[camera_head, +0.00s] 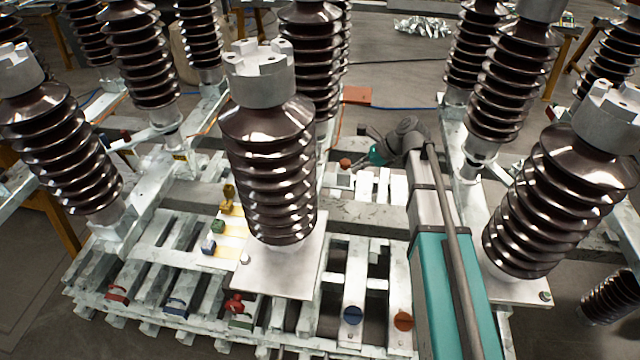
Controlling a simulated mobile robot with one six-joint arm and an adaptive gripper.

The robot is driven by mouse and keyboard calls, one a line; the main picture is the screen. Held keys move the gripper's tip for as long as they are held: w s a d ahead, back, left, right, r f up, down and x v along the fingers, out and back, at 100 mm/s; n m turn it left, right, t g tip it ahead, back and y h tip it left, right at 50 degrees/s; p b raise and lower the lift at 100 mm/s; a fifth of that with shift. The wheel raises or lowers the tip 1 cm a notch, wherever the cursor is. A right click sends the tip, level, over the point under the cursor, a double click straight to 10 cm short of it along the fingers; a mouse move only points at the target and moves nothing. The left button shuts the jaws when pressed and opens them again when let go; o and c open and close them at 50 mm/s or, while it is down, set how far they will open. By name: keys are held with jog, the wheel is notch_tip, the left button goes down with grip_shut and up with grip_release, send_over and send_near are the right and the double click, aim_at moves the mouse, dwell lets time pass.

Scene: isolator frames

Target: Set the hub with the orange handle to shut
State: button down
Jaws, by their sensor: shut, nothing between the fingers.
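Two handles look orange in the head view. One is a small orange-red knob (345,163) on the far side of the frame, behind the middle insulator. The other is an orange-brown round disc (403,321) on a pale bar at the front. I cannot tell from their shape which way either is set. My gripper (362,154) is at the far end of my teal and grey arm, just right of the knob. It is small and shut, holding nothing. I cannot tell whether it touches the knob.
Large brown ribbed insulators (268,165) rise around the frame. A blue disc (352,315) sits left of the orange-brown disc. Red (117,292), blue (177,305) and another red handle (237,303) line the front left. Yellow, green and blue pieces stand behind them.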

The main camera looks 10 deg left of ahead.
dwell(0.4)
jog(key=a+r+b+x, duration=0.2)
jog(key=b+x, duration=0.5)
jog(key=x, duration=0.5)
jog(key=shift+s+a+f, duration=0.2)
jog(key=shift+a+f, duration=0.05)
jog(key=shift+f, duration=0.05)
dwell(0.3)
dwell(0.5)
